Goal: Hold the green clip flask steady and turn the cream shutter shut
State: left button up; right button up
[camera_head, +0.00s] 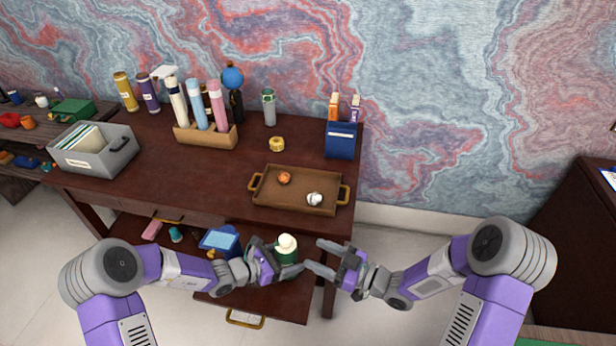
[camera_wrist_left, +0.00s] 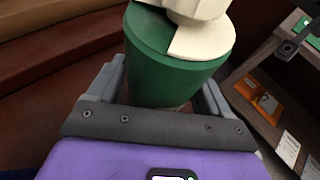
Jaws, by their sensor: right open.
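The green clip flask (camera_head: 287,256) is upright in front of the desk, between my two grippers. Its dark green body (camera_wrist_left: 165,65) fills the space between the left fingers in the left wrist view. The cream shutter (camera_head: 287,242) sits on top of it. In the left wrist view the shutter (camera_wrist_left: 205,38) covers part of the top, and a green part of the top shows beside it. My left gripper (camera_head: 284,264) is shut on the flask's body. My right gripper (camera_head: 315,255) is open and empty just right of the flask, apart from it.
A brown tray (camera_head: 262,198) with an orange item (camera_head: 285,178) and a white item (camera_head: 314,198) stands on the desk behind the flask. An open drawer (camera_head: 262,308) lies below my grippers, with a blue case (camera_head: 220,240) to the left. Several bottles stand at the back.

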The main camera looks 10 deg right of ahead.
pick_arm(q)
jog(key=shift+o, duration=1.4)
jog(key=shift+a, duration=0.1)
